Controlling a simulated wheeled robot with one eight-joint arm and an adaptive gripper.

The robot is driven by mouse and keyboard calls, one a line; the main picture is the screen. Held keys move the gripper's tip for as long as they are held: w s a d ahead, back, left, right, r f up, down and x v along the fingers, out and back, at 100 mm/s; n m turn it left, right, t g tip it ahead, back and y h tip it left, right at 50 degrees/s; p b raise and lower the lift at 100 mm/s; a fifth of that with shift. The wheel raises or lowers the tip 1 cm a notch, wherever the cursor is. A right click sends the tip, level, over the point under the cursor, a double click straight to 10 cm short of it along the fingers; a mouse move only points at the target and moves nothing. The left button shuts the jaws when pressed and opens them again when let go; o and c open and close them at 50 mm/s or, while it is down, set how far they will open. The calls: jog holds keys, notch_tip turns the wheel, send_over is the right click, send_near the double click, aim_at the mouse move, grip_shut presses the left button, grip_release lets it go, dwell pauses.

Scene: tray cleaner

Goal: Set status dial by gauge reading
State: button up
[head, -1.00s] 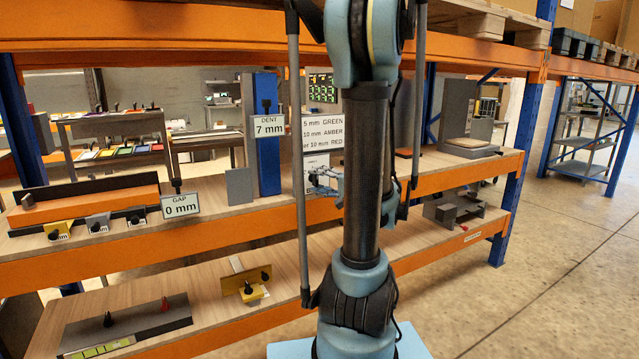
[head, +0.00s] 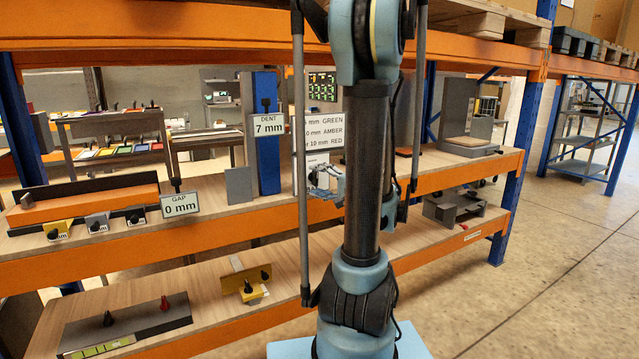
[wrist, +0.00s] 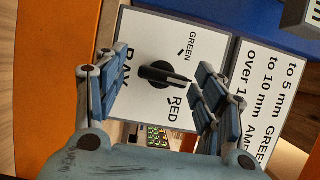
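The status dial (wrist: 160,76) is a black knob on a white plate marked GREEN, RED and BAY in the wrist view. Its pointer is directed to the picture's right, between the GREEN and RED marks. My gripper (wrist: 160,92) is open, its blue fingers on either side of the knob with visible gaps. The head view shows my gripper (head: 328,188) in front of the dial plate, partly behind my arm. The DENT gauge tag (head: 268,125) reads 7 mm. The GAP tag (head: 180,203) reads 0 mm. The rule sign (head: 328,132) lists GREEN, AMBER and RED by millimetres.
A blue post (head: 266,160) and a grey plate (head: 239,186) stand left of the sign on the upper shelf. An orange block (head: 84,205) lies farther left. Other dials, including one on a yellow block (head: 250,281), are on the shelves. Open floor lies to the right.

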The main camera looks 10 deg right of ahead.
jog(key=v, duration=1.1)
jog(key=shift+s+d, duration=0.3)
dwell(0.3)
dwell(0.4)
jog(key=s+a+f+n+g+h, duration=0.4)
jog(key=s+a+f+g, duration=0.2)
jog(key=a+f+g, duration=0.55)
jog(key=s+d+f+n+h, duration=0.3)
jog(key=s+n+h, duration=0.3)
jog(key=s, duration=0.5)
jog(key=shift+d+f+h, duration=0.2)
jog(key=shift+f+h, duration=0.35)
jog(key=shift+h, duration=0.35)
